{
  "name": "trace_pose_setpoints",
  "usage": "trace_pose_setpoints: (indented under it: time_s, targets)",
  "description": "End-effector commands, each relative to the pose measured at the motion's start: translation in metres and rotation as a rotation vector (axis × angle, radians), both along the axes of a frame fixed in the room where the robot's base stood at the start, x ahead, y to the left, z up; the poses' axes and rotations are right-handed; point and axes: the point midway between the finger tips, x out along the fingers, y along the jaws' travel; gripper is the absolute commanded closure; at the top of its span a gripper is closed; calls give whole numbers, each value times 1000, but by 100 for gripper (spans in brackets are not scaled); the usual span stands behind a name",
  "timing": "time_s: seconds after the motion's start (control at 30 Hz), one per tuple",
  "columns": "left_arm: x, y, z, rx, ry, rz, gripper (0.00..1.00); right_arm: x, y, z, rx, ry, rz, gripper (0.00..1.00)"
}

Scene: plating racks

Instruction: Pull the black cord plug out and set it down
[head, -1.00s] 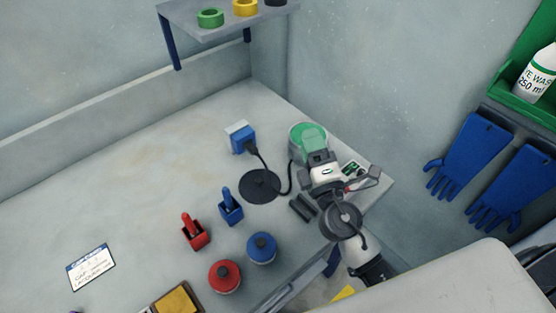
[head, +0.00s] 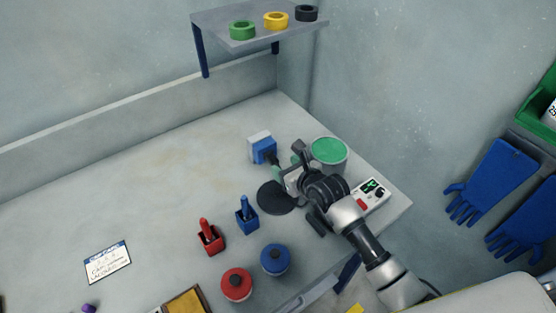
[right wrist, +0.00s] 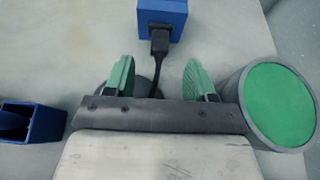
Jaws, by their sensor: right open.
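The black cord plug (right wrist: 160,42) sits in the front face of a blue box (right wrist: 162,14) with a white top, which also shows in the head view (head: 262,149). Its black cord runs back from the plug between my right fingers in the right wrist view. My right gripper (right wrist: 157,78) is open, with its two green fingertips on either side of the cord and a little short of the plug. In the head view my right gripper (head: 283,176) is beside the box and partly hides the plug and cord. My left gripper is not in view.
A grey container with a green top (head: 328,151) stands close right of my right gripper. A black disc (head: 275,198) lies below it. A meter (head: 371,194) is near the table's right edge. Red (head: 209,238) and blue (head: 246,215) holders stand left. The table's left is mostly clear.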

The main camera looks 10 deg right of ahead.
Motion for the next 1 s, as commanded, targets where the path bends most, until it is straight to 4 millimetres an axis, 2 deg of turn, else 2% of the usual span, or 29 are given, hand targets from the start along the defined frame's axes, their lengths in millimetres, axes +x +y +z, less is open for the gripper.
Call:
trace_pose_setpoints:
  time_s: [0.1,0.33,0.77,1.0]
  targets:
    - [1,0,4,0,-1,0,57,20,8,-7,1,1,1,45]
    - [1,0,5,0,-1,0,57,44,18,-19,2,1,0,45]
    - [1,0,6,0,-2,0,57,51,21,-23,3,-1,0,45]
    - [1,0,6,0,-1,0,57,51,21,-23,2,0,0,80]
